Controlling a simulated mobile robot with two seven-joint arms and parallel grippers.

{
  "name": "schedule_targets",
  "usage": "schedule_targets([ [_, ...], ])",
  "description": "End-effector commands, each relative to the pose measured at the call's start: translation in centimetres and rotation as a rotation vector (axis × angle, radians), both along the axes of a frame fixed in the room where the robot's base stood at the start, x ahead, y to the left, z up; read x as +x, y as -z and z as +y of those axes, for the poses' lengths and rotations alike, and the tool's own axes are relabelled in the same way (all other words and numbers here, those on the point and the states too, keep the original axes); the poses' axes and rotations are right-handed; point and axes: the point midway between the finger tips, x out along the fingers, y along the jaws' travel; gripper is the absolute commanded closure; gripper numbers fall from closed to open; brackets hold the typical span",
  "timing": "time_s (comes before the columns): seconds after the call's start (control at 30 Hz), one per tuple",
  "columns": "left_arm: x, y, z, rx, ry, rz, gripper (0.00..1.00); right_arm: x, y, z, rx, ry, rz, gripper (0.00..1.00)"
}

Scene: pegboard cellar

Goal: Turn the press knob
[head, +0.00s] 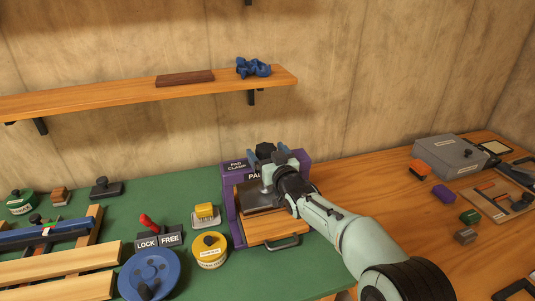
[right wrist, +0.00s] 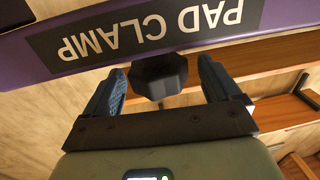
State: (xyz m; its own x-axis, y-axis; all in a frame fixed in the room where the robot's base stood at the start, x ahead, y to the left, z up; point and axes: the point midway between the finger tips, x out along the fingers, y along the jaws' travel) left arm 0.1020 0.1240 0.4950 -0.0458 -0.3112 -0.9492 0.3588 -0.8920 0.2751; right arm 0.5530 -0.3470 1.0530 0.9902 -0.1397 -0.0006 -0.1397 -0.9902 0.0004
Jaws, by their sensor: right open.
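The press is a purple frame (head: 229,214) with a "PAD CLAMP" label, standing on the green mat. Its dark faceted knob (head: 265,148) sits at the top of the frame. The knob also shows in the right wrist view (right wrist: 160,77), just below the label. My right gripper (head: 268,156) is at the knob, with its two blue fingers on either side of it. The fingers are open, and gaps show between them and the knob in the right wrist view. A dark block and a wooden drawer (head: 272,230) with a handle are lower in the frame, partly behind my arm. My left gripper is not in view.
A blue handwheel (head: 148,275), a yellow round tin (head: 209,250) and a lock/free lever (head: 148,222) stand left of the press. A grey box (head: 450,157) and small blocks lie on the right bench. A wall shelf (head: 120,97) runs above.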

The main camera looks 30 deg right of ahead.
Motion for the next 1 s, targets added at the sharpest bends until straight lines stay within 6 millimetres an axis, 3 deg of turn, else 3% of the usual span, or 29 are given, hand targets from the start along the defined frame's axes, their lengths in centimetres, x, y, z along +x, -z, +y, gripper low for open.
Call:
schedule_targets([
  [0.17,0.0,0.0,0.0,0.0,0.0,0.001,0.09,0.0,0.0,0.0,0.0,0.0,0.0,0.09],
  [0.33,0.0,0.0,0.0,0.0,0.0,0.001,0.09,0.0,0.0,0.0,0.0,0.0,-0.001,0.62],
  [0.37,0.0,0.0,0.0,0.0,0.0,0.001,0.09,0.0,0.0,0.0,0.0,0.0,-0.001,0.63],
  [0.73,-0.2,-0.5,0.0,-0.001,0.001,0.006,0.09,0.0,-0.2,0.2,0.002,0.028,-0.002,0.63],
  [1.0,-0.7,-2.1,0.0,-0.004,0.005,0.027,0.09,0.1,-0.3,0.5,0.001,0.135,0.001,0.63],
])
